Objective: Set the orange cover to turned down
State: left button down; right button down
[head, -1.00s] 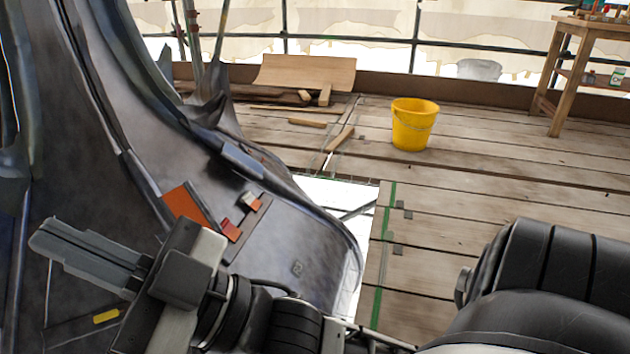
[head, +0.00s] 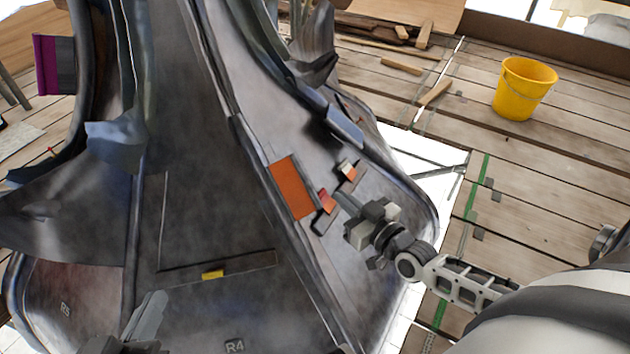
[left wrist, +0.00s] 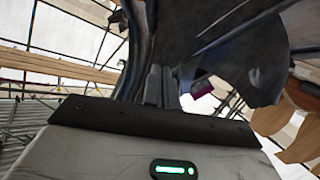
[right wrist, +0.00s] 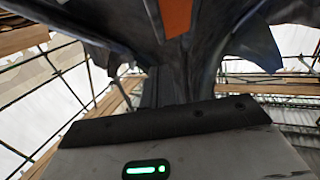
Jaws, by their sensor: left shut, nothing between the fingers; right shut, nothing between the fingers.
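The orange cover (head: 291,187) is a flat rectangular flap on the sloping dark metal face of the finial, with a dark edge along its right side. I cannot tell its exact tilt. An orange patch, likely the cover, also shows at the top of the right wrist view (right wrist: 175,17). My right gripper (head: 339,197) is shut and empty, just right of the cover beside small orange-red blocks (head: 327,201). Whether it touches them is unclear. My left gripper (head: 157,300) is shut and empty at the lower left, well away from the cover.
A yellow tab (head: 213,274) sits on a dark ledge below left. Another orange-and-white block (head: 347,171) is above the right gripper. Curled metal leaves (head: 315,50) project from the spire. A yellow bucket (head: 524,88) stands on the plank deck, with a gap in the planks between.

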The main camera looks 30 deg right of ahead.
jog(key=b, duration=0.2)
send_near(306, 176)
notch_tip(306, 176, up, 2)
jog(key=w, duration=0.2)
jog(key=w+f+b, duration=0.2)
jog(key=w, duration=0.1)
jog(key=shift+a, duration=0.4)
pick_arm(q)
jog(key=shift+w+d+r+n+t+h+b, duration=0.1)
jog(key=shift+d+r+n+t+h+b, duration=0.25)
jog(key=shift+d+r+n+t+h, duration=0.5)
pick_arm(e)
jog(key=shift+w+f, duration=0.25)
jog(key=shift+w, duration=0.1)
pick_arm(q)
jog(key=shift+a+g+h, duration=0.2)
jog(key=shift+g+h, duration=0.05)
